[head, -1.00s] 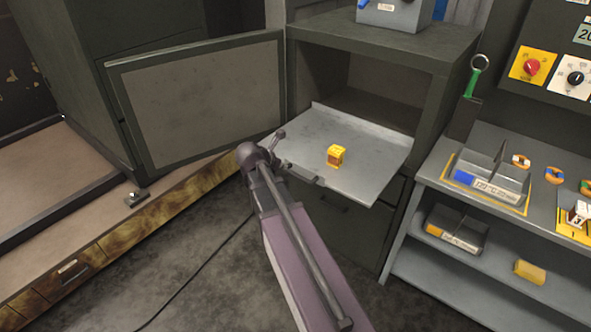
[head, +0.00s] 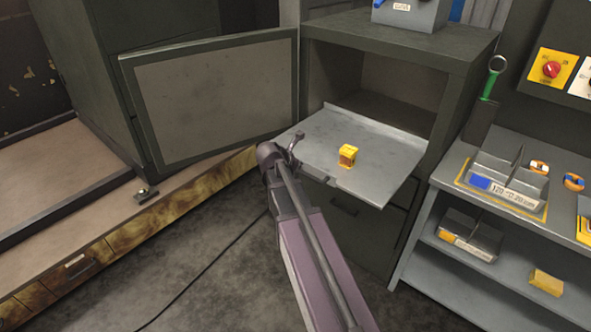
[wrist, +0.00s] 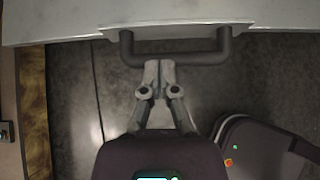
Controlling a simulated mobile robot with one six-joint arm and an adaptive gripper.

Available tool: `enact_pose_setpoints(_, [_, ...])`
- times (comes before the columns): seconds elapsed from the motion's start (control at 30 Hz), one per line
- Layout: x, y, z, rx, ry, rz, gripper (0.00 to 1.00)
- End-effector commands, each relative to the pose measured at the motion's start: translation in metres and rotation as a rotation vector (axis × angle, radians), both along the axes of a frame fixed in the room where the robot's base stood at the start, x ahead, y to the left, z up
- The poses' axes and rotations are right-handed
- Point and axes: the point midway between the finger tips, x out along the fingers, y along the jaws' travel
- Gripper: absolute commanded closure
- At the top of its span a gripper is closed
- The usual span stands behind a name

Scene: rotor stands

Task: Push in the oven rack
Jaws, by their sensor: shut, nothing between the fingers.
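The oven rack (head: 375,171) is a flat grey metal shelf pulled far out of the open oven (head: 395,88), level, with a yellow box (head: 348,156) standing on it. In the wrist view the rack's front edge (wrist: 60,22) crosses the top, and its dark U-shaped handle (wrist: 198,61) sticks out toward me. My gripper (wrist: 159,66) is shut and empty, its fingertips at the handle's crossbar, left of its middle. I cannot tell whether they touch. In the head view the fingertips are hard to make out near the rack's front left.
The oven door (head: 222,98) stands wide open at the left. A grey shelf unit (head: 450,187) with bins is close on the right. A control box (head: 411,12) sits on top of the oven. A cable (head: 213,257) lies on the otherwise open floor.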

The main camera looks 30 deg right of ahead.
Motion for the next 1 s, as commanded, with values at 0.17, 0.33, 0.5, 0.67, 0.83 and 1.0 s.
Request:
enact_pose_setpoints(0.17, [0.007,-0.015,-0.018,-0.001,0.000,0.000,1.00])
enact_pose_setpoints(0.33, [0.011,-0.026,-0.029,-0.001,0.000,0.000,1.00])
enact_pose_setpoints(0.5, [0.014,-0.034,-0.035,-0.001,0.000,-0.001,1.00])
enact_pose_setpoints(0.67, [0.015,-0.037,-0.037,-0.001,0.000,0.001,1.00])
enact_pose_setpoints(0.83, [0.015,-0.037,-0.037,-0.001,0.000,0.001,1.00])
enact_pose_setpoints(1.0, [0.015,-0.037,-0.036,-0.001,0.000,0.001,1.00])
